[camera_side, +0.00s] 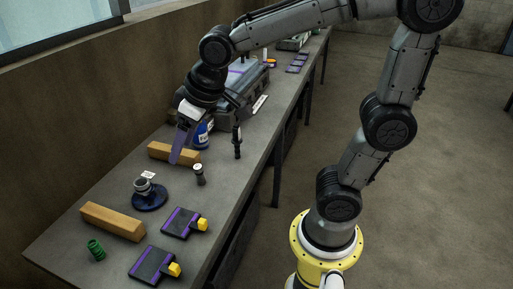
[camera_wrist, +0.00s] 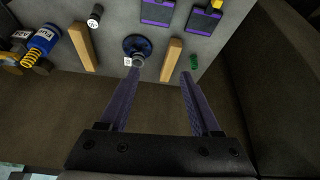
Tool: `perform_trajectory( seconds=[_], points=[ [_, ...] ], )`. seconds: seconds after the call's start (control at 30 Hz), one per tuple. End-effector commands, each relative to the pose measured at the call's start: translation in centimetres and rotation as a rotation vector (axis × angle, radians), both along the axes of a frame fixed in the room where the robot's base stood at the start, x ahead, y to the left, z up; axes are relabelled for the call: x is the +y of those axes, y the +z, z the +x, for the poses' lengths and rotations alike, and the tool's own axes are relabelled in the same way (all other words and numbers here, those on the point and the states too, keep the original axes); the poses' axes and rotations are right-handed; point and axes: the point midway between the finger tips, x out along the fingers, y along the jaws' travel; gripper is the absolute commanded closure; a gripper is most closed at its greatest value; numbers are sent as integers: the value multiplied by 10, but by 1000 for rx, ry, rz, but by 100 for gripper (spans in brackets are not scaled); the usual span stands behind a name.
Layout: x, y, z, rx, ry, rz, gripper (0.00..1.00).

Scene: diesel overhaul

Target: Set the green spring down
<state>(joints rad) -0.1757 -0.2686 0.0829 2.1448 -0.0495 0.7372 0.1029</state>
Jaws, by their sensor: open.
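The green spring (camera_side: 96,250) stands on the grey bench near its front left end in the side view, in front of a wooden block (camera_side: 113,221). In the wrist view the spring (camera_wrist: 194,62) shows at the top, right of that block and near the bench edge. My gripper (camera_side: 175,160) is raised over the bench by the farther wooden block, well apart from the spring. Its two purple fingers are spread with nothing between them; they also show in the wrist view (camera_wrist: 160,85).
A dark blue round part (camera_side: 150,198) stands between the wooden blocks. Two black and purple pads with yellow ends (camera_side: 184,223) (camera_side: 154,265) lie toward the bench's right edge. A small dark cylinder (camera_side: 199,175), a blue canister (camera_side: 203,135) and the farther block (camera_side: 174,153) are near my gripper.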

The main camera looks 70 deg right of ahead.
Motion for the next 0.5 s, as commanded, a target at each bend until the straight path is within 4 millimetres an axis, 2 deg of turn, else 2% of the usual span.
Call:
perform_trajectory(
  seconds=[0.03, 0.2, 0.33, 0.5],
  points=[
    [-12, 6, -24, -16, -21, 3, 36],
    [-37, 5, -95, -32, -67, 3, 36],
    [-45, -3, -131, -41, -90, 4, 36],
    [-49, -10, -151, -45, -101, 3, 36]
  ],
)
